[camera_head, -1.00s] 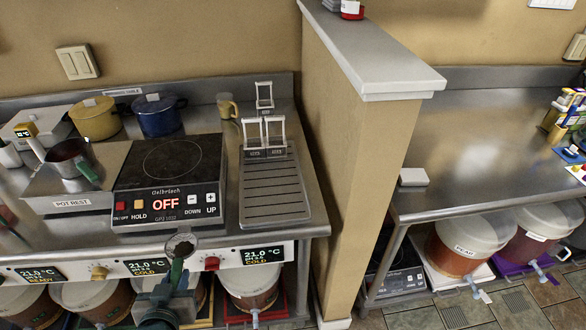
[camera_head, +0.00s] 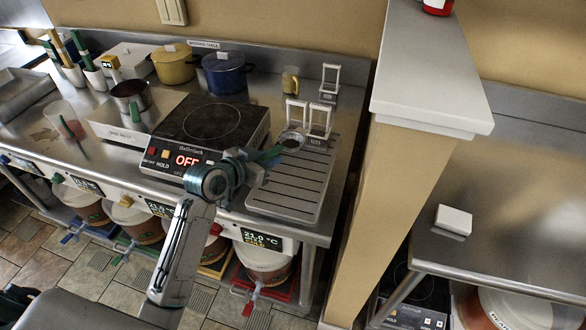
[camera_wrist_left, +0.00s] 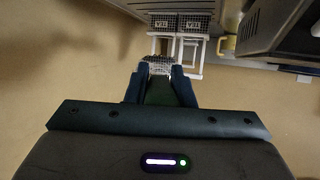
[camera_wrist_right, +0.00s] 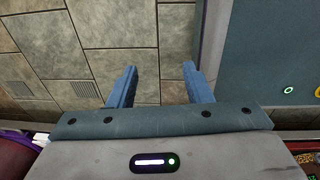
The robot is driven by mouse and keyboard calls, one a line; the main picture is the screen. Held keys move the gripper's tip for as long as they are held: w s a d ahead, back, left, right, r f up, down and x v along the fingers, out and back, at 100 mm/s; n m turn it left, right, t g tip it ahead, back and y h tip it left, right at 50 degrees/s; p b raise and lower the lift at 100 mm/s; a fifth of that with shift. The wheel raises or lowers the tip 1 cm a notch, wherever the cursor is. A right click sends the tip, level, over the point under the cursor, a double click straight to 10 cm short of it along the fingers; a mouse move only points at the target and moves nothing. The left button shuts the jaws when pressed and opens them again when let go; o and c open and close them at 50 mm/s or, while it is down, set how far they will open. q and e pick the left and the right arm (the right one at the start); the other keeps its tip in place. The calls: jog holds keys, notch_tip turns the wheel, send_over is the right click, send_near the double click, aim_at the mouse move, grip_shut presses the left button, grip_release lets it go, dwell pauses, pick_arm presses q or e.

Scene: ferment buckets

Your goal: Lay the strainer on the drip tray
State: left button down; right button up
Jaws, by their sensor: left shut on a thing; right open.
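The strainer (camera_head: 291,140) is a small round mesh bowl with a green handle. My left gripper (camera_head: 266,158) is shut on the handle. In the head view the mesh shows over the back left part of the drip tray (camera_head: 285,190), a grey slatted tray on the counter right of the hob. I cannot tell the exact gap between them. In the left wrist view the left gripper (camera_wrist_left: 160,84) has the green handle (camera_wrist_left: 160,94) between its fingers, with the mesh (camera_wrist_left: 157,67) just beyond. My right gripper (camera_wrist_right: 160,72) is open and empty above the tiled floor.
White-framed baskets (camera_head: 318,124) stand at the back of the tray, close to the mesh; their TEA labels show in the left wrist view. A hob (camera_head: 212,125) lies left. A beige partition (camera_head: 385,190) rises right. A mug (camera_head: 290,80) stands behind.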

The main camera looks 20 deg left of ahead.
pick_arm(q)
jog(key=p, duration=0.1)
send_over(271, 189)
notch_tip(271, 189, down, 6)
jog(key=shift+d, duration=0.15)
notch_tip(271, 189, down, 4)
jog(key=shift+r+p, duration=0.2)
jog(key=shift+p, duration=0.2)
jog(key=c, duration=1.3)
grip_release()
jog(key=shift+f, duration=0.1)
jog(key=shift+o, duration=0.2)
pick_arm(e)
jog(key=shift+w+d+r, duration=0.25)
jog(key=shift+w+r, duration=0.25)
jog(key=shift+r, duration=0.35)
